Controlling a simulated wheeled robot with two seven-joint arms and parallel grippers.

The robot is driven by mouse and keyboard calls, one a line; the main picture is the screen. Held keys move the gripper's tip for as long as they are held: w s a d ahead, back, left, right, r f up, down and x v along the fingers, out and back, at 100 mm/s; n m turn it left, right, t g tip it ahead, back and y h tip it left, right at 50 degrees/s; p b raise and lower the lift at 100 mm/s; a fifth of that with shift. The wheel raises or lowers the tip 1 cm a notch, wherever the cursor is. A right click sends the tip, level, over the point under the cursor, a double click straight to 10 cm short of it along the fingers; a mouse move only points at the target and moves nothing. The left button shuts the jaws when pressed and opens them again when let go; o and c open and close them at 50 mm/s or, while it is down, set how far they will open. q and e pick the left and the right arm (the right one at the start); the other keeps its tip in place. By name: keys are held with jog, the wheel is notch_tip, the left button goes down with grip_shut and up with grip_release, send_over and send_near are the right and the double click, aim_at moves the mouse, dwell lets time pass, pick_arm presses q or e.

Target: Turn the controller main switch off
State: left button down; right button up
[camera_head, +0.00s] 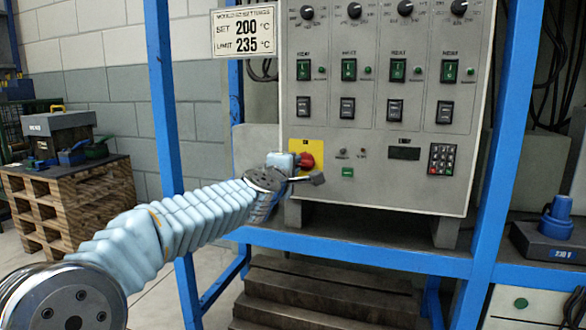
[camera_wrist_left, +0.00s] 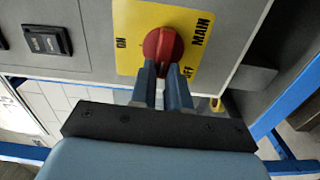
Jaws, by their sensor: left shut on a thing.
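The red main switch (camera_head: 307,161) sits on a yellow plate (camera_head: 310,147) at the lower left of the grey controller panel (camera_head: 360,185). In the left wrist view the red knob (camera_wrist_left: 163,48) shows large, with ON and MAIN readable on the yellow plate (camera_wrist_left: 133,22) and OFF partly hidden by a finger. My left gripper (camera_head: 296,161) is at the switch. In the left wrist view its two fingers (camera_wrist_left: 164,70) are closed on the near part of the knob. I cannot tell which mark the knob points to. My right gripper is not in view.
Green rocker switches (camera_head: 348,69), black rockers (camera_head: 347,107), dials and a keypad (camera_head: 441,159) share the panel. Blue frame posts (camera_head: 166,110) stand on both sides, with a blue crossbar (camera_head: 350,252) below. A wooden pallet stack (camera_head: 75,205) stands at left.

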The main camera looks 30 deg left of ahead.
pick_arm(q)
jog(key=shift+f+n, duration=0.15)
jog(key=shift+n, duration=0.15)
dwell(0.4)
jog(key=c, duration=1.1)
grip_release()
jog(key=shift+s, duration=0.1)
jog(key=p+v, duration=0.1)
jog(key=v, duration=1.2)
jog(key=shift+s+d, duration=0.15)
jog(key=shift+s, duration=0.1)
